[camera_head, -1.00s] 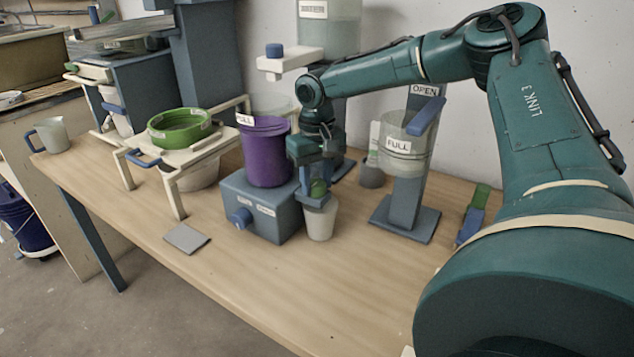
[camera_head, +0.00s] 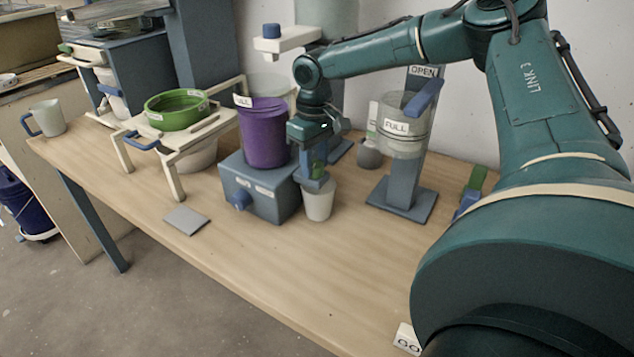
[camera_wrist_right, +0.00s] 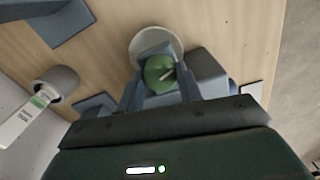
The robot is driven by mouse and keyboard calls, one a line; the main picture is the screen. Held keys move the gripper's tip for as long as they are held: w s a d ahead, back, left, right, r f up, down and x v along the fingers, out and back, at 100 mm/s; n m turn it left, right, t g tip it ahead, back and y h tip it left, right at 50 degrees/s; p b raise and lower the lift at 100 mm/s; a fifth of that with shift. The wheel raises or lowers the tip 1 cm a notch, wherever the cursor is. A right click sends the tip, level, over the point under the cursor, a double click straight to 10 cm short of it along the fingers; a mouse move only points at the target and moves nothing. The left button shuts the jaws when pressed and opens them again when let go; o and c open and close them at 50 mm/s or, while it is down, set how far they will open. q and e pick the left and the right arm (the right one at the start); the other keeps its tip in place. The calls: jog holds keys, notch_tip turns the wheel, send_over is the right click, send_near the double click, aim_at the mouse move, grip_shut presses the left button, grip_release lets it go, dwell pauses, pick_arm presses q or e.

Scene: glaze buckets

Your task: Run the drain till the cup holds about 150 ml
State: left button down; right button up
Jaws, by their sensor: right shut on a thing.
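A purple bucket (camera_head: 264,135) stands on a blue-grey stand (camera_head: 262,187) with a blue knob on its front. A pale cup (camera_head: 318,204) stands on the table at the stand's right side. My right gripper (camera_head: 313,178) is just above the cup, shut on a small green knob (camera_head: 318,168). In the right wrist view the green knob (camera_wrist_right: 158,72) sits between my right fingers, over the cup (camera_wrist_right: 138,42). My fingers and the knob hide much of the cup's inside, so its level cannot be told. My left gripper is not in view.
A clear container marked FULL (camera_head: 403,137) hangs on a stand at right. A green basin (camera_head: 177,108) rests on a cream rack at left. A grey tile (camera_head: 187,219) lies near the front edge. A GO sign (camera_head: 407,340) shows at the bottom. The front middle is clear.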

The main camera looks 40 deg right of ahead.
jog(key=n, duration=0.3)
jog(key=shift+p, duration=0.4)
jog(key=n, duration=0.4)
dwell(6.9)
